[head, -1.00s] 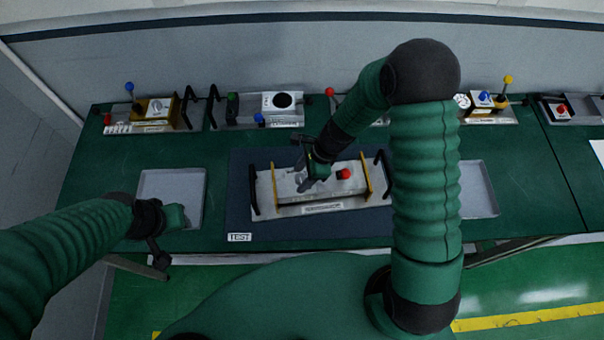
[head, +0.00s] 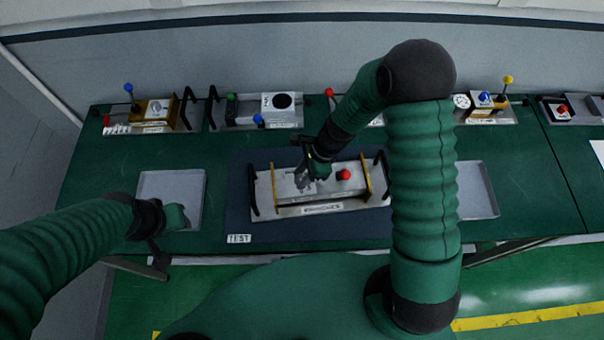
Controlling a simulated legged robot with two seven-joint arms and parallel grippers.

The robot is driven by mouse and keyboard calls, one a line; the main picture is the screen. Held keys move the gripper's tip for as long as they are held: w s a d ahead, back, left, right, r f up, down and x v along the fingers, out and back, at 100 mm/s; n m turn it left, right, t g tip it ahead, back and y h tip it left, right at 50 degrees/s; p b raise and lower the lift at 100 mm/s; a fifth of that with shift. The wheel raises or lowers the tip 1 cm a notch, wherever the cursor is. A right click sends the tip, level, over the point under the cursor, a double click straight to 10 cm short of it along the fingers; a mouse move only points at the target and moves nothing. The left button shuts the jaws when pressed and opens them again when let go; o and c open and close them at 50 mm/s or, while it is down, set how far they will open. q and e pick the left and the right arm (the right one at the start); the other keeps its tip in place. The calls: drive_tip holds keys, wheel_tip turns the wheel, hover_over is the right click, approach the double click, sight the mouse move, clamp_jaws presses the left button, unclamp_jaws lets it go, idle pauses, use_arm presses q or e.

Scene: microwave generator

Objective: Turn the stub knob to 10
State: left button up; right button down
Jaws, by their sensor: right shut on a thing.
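The grey device panel (head: 322,208) with a red button (head: 344,174), yellow side brackets and black handles lies on the dark mat in the middle of the bench. My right gripper (head: 303,182) reaches down onto the left half of the panel. It is shut on the stub knob, which its fingers mostly hide. The knob's scale and the number it points to are too small and covered to read. My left gripper (head: 182,218) hangs over the front edge of the left grey tray, away from the panel. Its fingers are too unclear to tell their opening.
Empty grey trays stand left (head: 172,184) and right (head: 480,190) of the dark mat (head: 238,205), which bears a TEST label (head: 239,238). Several other panels with levers and knobs line the back of the green bench (head: 100,190). A wall stands behind.

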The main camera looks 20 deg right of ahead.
drive_tip(key=n+g+p, duration=0.1)
drive_tip(key=n, duration=0.2)
drive_tip(key=shift+w+r, duration=0.1)
drive_tip(key=shift+r, duration=0.05)
drive_tip(key=n+g, duration=0.1)
drive_tip(key=n, duration=0.2)
drive_tip(key=shift+w+a+n, duration=0.1)
drive_tip(key=shift+n, duration=0.2)
drive_tip(key=n+g+h, duration=0.1)
drive_tip(key=n, duration=0.1)
drive_tip(key=n+g+b, duration=0.1)
drive_tip(key=n, duration=0.2)
drive_tip(key=shift+w+a+h, duration=0.1)
drive_tip(key=shift+h, duration=0.3)
drive_tip(key=shift+a+n+g+h+b, duration=0.1)
drive_tip(key=shift+n+g+h+b, duration=0.3)
drive_tip(key=shift+n, duration=1)
drive_tip(key=shift+n+g+h, duration=0.1)
drive_tip(key=shift+n+h, duration=0.5)
drive_tip(key=shift+n, duration=0.8)
drive_tip(key=c, duration=1.1)
unclamp_jaws()
drive_tip(key=shift+o, duration=0.2)
